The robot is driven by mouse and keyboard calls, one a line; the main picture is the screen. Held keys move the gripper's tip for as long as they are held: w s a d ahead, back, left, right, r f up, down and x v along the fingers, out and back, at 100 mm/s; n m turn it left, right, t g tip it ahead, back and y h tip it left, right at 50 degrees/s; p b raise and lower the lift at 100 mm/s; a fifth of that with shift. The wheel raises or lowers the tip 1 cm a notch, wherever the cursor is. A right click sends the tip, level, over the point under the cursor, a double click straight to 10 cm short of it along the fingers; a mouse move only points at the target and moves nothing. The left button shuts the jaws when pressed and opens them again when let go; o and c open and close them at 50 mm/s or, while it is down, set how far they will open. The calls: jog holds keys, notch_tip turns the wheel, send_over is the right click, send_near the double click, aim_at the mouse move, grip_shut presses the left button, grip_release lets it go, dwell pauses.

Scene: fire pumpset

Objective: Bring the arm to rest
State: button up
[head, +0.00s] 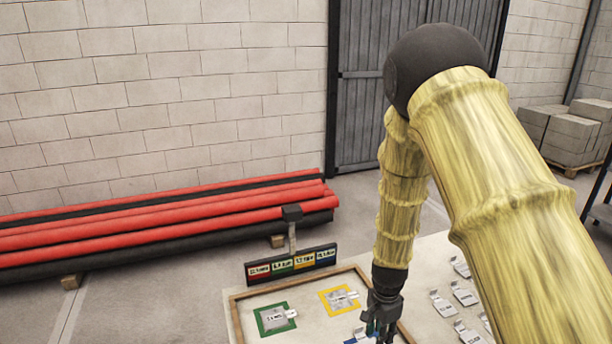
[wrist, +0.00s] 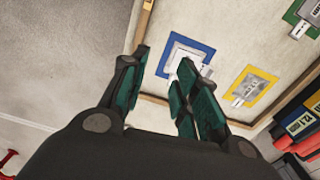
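My gripper (head: 382,312) hangs down from my bamboo-like arm, over the front right part of the wood-framed board in the head view. In the wrist view my gripper (wrist: 162,64) has its two teal-padded fingers apart, with nothing held between them. A blue-bordered square (wrist: 174,42) with a pale tag (wrist: 190,58) on it lies on the board, beyond the fingertips; the right finger partly covers it. A yellow-bordered square (head: 341,299) and a green-bordered square (head: 274,318) also lie on the board, each with a metal tag.
The wooden rim (head: 236,318) edges the board on the pale table. A label panel (head: 291,264) with a post stands behind it. Several loose metal tags (head: 464,297) lie on the right. Red and black pipes (head: 160,222) lie along the wall. Stacked blocks (head: 568,132) stand far right.

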jog(key=s+d+f+n+b, duration=0.2)
jog(key=s+f+n+b, duration=0.1)
jog(key=s+f, duration=0.55)
jog(key=s+d+f+n+b, duration=0.2)
jog(key=s+f+n, duration=0.1)
jog(key=s+f, duration=0.6)
jog(key=s+f+n+b, duration=0.2)
jog(key=s+f, duration=0.3)
jog(key=s, duration=0.3)
jog(key=s+a+f+n+b, duration=0.1)
jog(key=s+f+n, duration=0.3)
jog(key=s, duration=0.5)
jog(key=shift+f+n+b, duration=0.4)
jog(key=shift+n+b, duration=0.1)
jog(key=shift+b, duration=0.15)
